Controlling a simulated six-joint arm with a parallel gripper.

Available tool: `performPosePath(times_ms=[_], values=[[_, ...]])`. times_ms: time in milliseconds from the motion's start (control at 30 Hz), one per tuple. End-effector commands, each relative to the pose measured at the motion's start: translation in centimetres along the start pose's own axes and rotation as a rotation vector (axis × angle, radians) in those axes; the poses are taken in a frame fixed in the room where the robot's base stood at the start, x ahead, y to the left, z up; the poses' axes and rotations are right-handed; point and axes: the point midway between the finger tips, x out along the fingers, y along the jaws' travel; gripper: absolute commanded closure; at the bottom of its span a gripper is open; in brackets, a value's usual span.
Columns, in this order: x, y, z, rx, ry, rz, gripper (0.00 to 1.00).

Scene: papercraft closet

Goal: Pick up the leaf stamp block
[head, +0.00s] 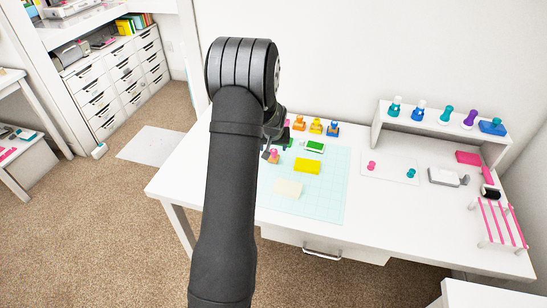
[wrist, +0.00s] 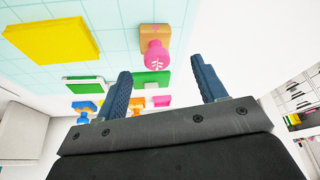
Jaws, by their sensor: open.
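The leaf stamp block (wrist: 158,50) has a pink knob with a white leaf mark and a wooden base. It stands on the pale teal cutting mat (head: 330,195); in the head view the block (head: 274,157) is beside my gripper (head: 268,152), partly covered by it. In the wrist view my gripper (wrist: 160,70) is open and empty, its two dark blue fingers apart. The block shows just beyond the fingertips, between them in the picture. I cannot tell the exact gap. My arm hides part of the mat and table.
A yellow pad (head: 307,166) and a cream sheet (head: 288,188) lie on the mat. A green ink pad (head: 315,147) is close by. Several coloured stamps, including a yellow one (head: 316,126), stand behind.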

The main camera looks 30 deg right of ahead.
Motion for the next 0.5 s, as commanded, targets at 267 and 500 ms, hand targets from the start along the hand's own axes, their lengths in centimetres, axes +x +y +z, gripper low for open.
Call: performPosePath(times_ms=[267, 500], values=[[2.9, 0.4, 0.4, 0.001, -0.002, 0.000, 0.35], [5.2, 0.5, 0.4, 0.000, 0.000, 0.000, 0.35]])
